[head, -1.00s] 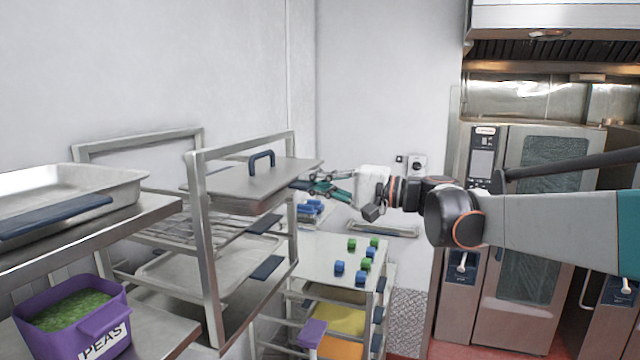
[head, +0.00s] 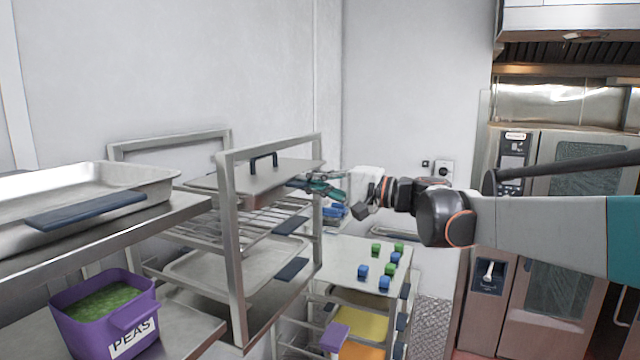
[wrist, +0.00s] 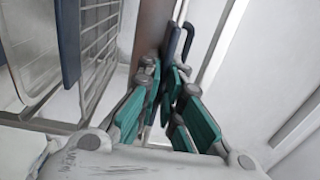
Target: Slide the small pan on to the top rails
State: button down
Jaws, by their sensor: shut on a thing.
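The small pan (head: 232,180) is a grey metal pan with a flat lid and a dark blue loop handle (head: 263,160) on top. In the head view it sits level at the top of the open metal rack (head: 228,230), mostly within the frame. Its contact with the top rails is partly hidden by the near frame. My gripper (head: 312,184) is at the pan's right end, its teal fingers shut on the pan. In the wrist view the gripper (wrist: 166,80) closes at the pan's brownish side (wrist: 150,38), with the blue loop handle (wrist: 180,40) just beyond. The exact grip point is unclear.
Wire shelves and a lower tray (head: 225,265) with blue handles fill the rack below. A large tray (head: 90,190) and a purple peas tub (head: 105,315) stand at left. Blue and green cubes lie on a lower cart top (head: 345,255). Wall stands behind.

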aim_at(295, 182)
jog(key=shift+x, duration=1.75)
jog(key=shift+w+a+f+b, duration=0.1)
jog(key=shift+a+f+b, duration=0.1)
jog(key=shift+a+b, duration=0.1)
jog(key=c, duration=1.7)
grip_release()
jog(key=shift+d, duration=0.1)
jog(key=o, duration=0.5)
jog(key=shift+f, duration=0.15)
